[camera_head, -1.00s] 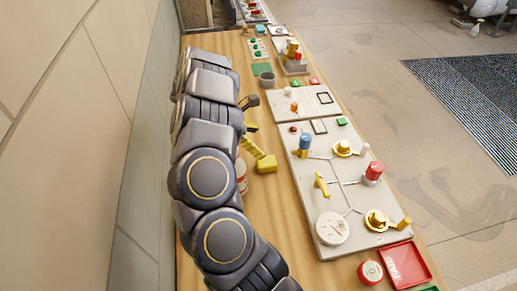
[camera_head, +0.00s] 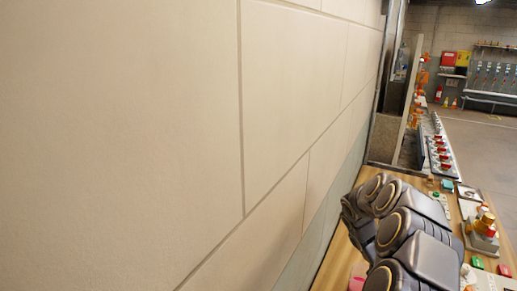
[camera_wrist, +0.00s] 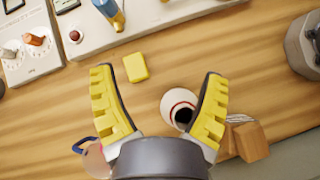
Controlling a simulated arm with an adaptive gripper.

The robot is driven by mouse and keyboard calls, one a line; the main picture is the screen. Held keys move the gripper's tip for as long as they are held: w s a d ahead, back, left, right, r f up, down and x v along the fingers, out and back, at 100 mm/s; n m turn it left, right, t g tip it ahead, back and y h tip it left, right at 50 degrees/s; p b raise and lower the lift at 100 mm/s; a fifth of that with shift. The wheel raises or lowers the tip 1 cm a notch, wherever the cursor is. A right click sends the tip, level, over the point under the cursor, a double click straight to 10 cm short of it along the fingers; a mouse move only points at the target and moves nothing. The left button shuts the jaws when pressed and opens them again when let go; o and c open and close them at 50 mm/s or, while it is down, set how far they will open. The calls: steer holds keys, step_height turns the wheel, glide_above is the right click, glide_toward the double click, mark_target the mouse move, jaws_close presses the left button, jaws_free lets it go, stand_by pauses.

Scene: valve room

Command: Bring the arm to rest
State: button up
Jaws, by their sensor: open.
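My gripper (camera_wrist: 158,105) shows in the wrist view with its two yellow ribbed fingers spread wide. It is open and nothing is between the fingertips. A wooden bench top (camera_wrist: 55,118) lies below it. A yellow block (camera_wrist: 136,67) sits on the bench just beyond the gap between the fingers. A white round item with a red ring and dark centre (camera_wrist: 178,106) is near the right finger. In the head view my arm is folded at the lower right over the bench (camera_head: 339,262), and the gripper is hidden there.
A pale panel (camera_wrist: 150,20) with a blue-and-yellow part and a red button runs along the top of the wrist view. A wooden block (camera_wrist: 249,141) lies at the right. A beige wall (camera_head: 130,130) stands close on the left in the head view. Open floor (camera_head: 487,150) lies at the right.

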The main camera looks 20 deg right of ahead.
steer(key=s+a+r+t+y, duration=0.1)
steer(key=a+r+t, duration=0.1)
steer(key=a+r, duration=0.5)
steer(key=a+r+t+y, duration=0.1)
steer(key=a+r+t, duration=0.1)
steer(key=a, duration=0.8)
steer(key=s+a+r+m+t+y, duration=0.1)
steer(key=s+a+r+m+y, duration=0.1)
steer(key=s+a, duration=0.9)
steer(key=shift+s+a+r+m+t, duration=0.35)
steer(key=shift+s+r+m, duration=0.25)
steer(key=shift+m, duration=0.2)
